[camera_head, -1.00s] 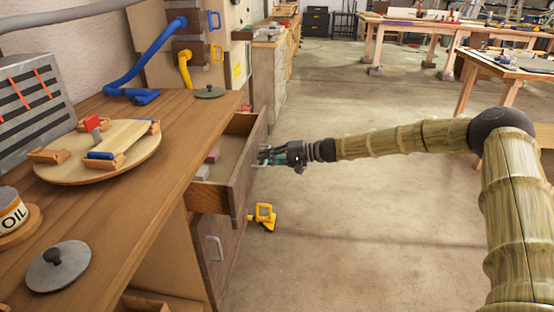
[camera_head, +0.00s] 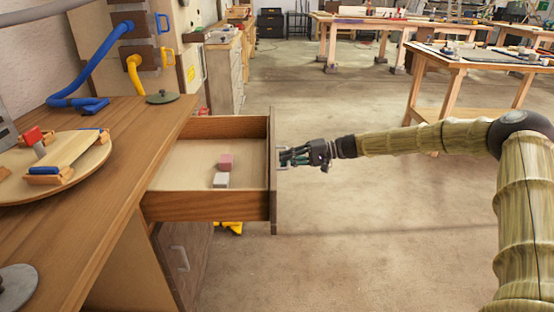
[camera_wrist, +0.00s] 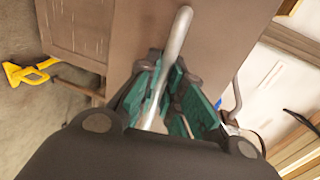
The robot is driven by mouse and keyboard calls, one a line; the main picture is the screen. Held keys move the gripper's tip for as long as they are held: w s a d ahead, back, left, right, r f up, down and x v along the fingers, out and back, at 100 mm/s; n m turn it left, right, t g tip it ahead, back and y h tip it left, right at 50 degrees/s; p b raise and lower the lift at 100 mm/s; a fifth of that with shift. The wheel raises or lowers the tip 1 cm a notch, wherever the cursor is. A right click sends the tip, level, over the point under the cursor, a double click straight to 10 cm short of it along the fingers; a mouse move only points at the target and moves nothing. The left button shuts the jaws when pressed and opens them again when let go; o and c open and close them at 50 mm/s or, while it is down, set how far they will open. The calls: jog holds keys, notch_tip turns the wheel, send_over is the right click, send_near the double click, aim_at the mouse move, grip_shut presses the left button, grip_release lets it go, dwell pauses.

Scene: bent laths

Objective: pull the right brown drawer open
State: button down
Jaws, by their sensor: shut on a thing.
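The brown drawer (camera_head: 205,207) sticks well out of the wooden workbench in the head view. A pink block (camera_head: 225,161) and a pale block (camera_head: 221,180) lie inside it. My gripper (camera_head: 285,157) is at the outer side of the drawer front. In the wrist view the green-padded fingers (camera_wrist: 167,95) are shut around the pale metal bar handle (camera_wrist: 177,40) on the brown drawer front (camera_wrist: 220,35). Part of the handle is hidden between the fingers.
A cabinet door with a handle (camera_head: 180,258) is below the drawer. A yellow object (camera_head: 230,228) lies on the floor, partly hidden by the drawer. The floor right of the drawer is clear.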

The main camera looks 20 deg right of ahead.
jog(key=shift+s+d, duration=0.1)
jog(key=shift+d, duration=0.2)
jog(key=c, duration=1.5)
grip_release()
jog(key=shift+c, duration=0.2)
jog(key=v, duration=1.2)
jog(key=shift+f, duration=0.15)
